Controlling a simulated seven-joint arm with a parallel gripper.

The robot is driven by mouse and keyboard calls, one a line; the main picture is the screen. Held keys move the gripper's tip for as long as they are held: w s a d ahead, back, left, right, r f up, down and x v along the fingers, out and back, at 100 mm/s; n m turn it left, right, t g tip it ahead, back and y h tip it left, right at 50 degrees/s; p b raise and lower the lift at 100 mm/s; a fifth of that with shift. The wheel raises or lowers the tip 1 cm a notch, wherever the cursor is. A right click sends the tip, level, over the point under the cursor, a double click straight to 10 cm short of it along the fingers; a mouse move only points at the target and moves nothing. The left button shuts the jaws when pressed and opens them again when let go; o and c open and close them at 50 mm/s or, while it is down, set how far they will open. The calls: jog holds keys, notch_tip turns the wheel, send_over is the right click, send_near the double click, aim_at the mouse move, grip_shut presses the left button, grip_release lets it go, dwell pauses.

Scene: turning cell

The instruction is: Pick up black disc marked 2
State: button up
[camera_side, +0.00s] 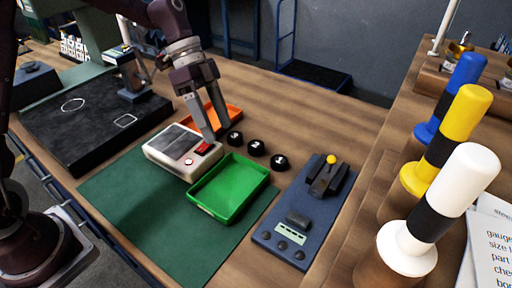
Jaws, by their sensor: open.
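Three black discs lie in a slanting row on the wooden bench: a left disc (235,138), a middle disc (256,147) and a right disc (280,162). Each has a small white mark on top, too small to read surely, so I cannot tell which is marked 2. My gripper (217,136) points down with its fingers apart and nothing seen between them. Its tips show just left of the left disc, beside the white box and in front of the orange tray. I cannot tell their exact height.
A white box (165,154) with a red switch and a green tray (207,199) stand left of and in front of the discs. An orange tray (232,112) is behind. A blue fixture (270,235) stands to the right. Bare wood (310,125) lies behind the discs.

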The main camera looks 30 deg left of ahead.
aim_at(254, 145)
jog(key=w+f+m+h, duration=0.1)
jog(key=w+f+h, duration=0.1)
jog(key=w+f, duration=0.1)
jog(key=w+a+f+m+h, duration=0.1)
jog(key=w+f+h, duration=0.1)
jog(key=w+f, duration=0.1)
jog(key=w+a+f+m+t+h, duration=0.1)
jog(key=w+f+m+h, duration=0.1)
jog(key=w+f+h, duration=0.1)
jog(key=shift+w+a, duration=0.1)
jog(key=shift+w, duration=0.25)
jog(key=x, duration=0.5)
jog(key=shift+s+f, duration=0.1)
jog(key=shift+s, duration=0.15)
jog(key=shift+w+d+f, duration=0.1)
jog(key=shift+w+d, duration=0.05)
jog(key=shift+d, duration=0.05)
jog(key=shift+w+a, duration=0.15)
jog(key=shift+a, duration=0.05)
grip_shut()
